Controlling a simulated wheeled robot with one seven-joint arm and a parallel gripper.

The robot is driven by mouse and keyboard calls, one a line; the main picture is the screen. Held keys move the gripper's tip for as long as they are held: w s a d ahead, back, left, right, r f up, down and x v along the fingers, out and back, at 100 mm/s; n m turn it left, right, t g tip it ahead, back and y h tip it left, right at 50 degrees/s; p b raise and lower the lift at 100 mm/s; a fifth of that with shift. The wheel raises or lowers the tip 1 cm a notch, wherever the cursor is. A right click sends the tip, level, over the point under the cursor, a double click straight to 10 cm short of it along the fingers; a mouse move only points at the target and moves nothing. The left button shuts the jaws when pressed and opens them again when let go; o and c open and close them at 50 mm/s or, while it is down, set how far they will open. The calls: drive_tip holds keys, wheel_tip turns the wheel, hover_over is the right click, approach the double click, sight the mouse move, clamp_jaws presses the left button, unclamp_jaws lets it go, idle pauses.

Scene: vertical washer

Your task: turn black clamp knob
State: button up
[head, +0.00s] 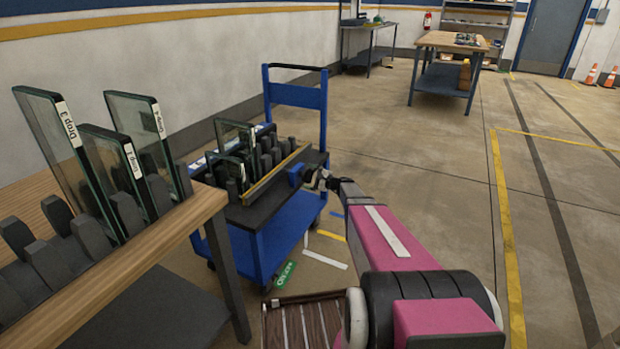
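My gripper (318,179) is a small dark shape at the far end of my pink arm. It is at the right edge of the blue cart (285,233), near the cart's black top. A small blue block (296,175) sits on that edge, just left of my gripper. I cannot make out a black clamp knob apart from the dark gripper. It may be hidden there. Whether the gripper is open, shut or touching anything is too small to tell.
The cart carries a yellow-edged bar (270,176), glass panes (235,134) and black slotted holders. A wooden table (172,228) with labelled glass panes stands at the near left. A workbench (452,41) stands far behind.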

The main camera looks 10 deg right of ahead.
drive_tip(key=c, duration=0.8)
drive_tip(key=shift+o, duration=0.3)
drive_tip(key=shift+n, duration=2.3)
drive_tip(key=o, duration=0.9)
drive_tip(key=v, duration=1)
drive_tip(key=shift+s+d, duration=0.25)
drive_tip(key=shift+d, duration=0.05)
